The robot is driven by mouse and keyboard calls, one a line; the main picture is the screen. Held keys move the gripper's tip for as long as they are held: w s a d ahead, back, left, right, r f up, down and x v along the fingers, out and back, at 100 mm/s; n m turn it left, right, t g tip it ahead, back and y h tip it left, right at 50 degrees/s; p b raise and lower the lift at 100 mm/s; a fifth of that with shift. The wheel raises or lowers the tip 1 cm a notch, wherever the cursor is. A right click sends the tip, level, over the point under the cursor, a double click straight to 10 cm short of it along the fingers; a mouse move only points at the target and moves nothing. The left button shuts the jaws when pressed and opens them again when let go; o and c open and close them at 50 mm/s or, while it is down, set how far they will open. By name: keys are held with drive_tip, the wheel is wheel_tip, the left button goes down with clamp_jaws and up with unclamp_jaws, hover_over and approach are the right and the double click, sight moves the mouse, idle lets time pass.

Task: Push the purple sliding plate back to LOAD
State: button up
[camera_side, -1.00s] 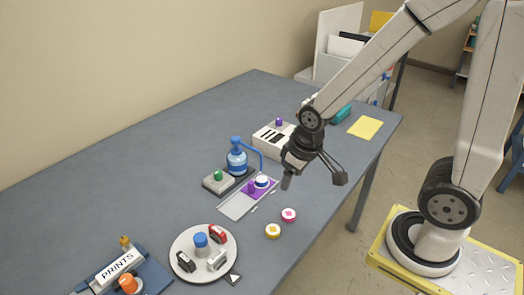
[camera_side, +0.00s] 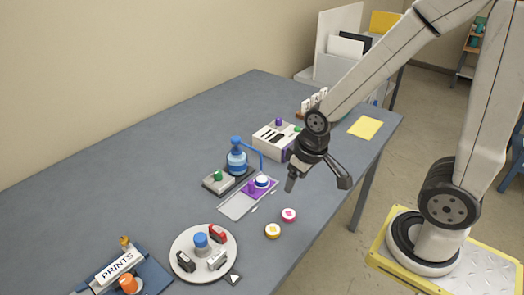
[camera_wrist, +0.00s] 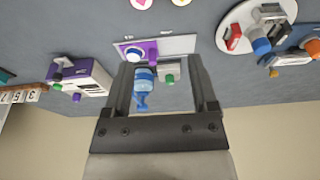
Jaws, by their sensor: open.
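The purple sliding plate (camera_side: 253,190) lies at the far end of a pale track (camera_side: 235,207), near the blue dispenser bottle (camera_side: 237,162). A purple knob and a round white piece with a blue edge sit on the plate. In the wrist view the plate (camera_wrist: 133,47) shows beyond the fingertips, with the pale track (camera_wrist: 178,44) bare beside it. My gripper (camera_side: 317,184) is open and empty, above the table to the right of the plate and apart from it. Its two fingers (camera_wrist: 163,85) frame the bottle in the wrist view.
A white box with purple knob (camera_side: 274,140) stands behind the plate. A pink disc (camera_side: 289,215) and a yellow disc (camera_side: 272,231) lie in front. A round white tray (camera_side: 182,243) holds several small items. A yellow sheet (camera_side: 365,128) lies far right.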

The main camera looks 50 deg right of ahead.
drive_tip(key=shift+c, duration=0.5)
drive_tip(key=n+g, duration=0.3)
drive_tip(key=n, duration=0.6)
hover_over(251, 181)
wheel_tip(251, 181, down, 7)
drive_tip(key=shift+a+f, duration=0.1)
drive_tip(key=shift+f, duration=0.1)
drive_tip(key=shift+f, duration=0.1)
drive_tip(key=shift+f, duration=3.85)
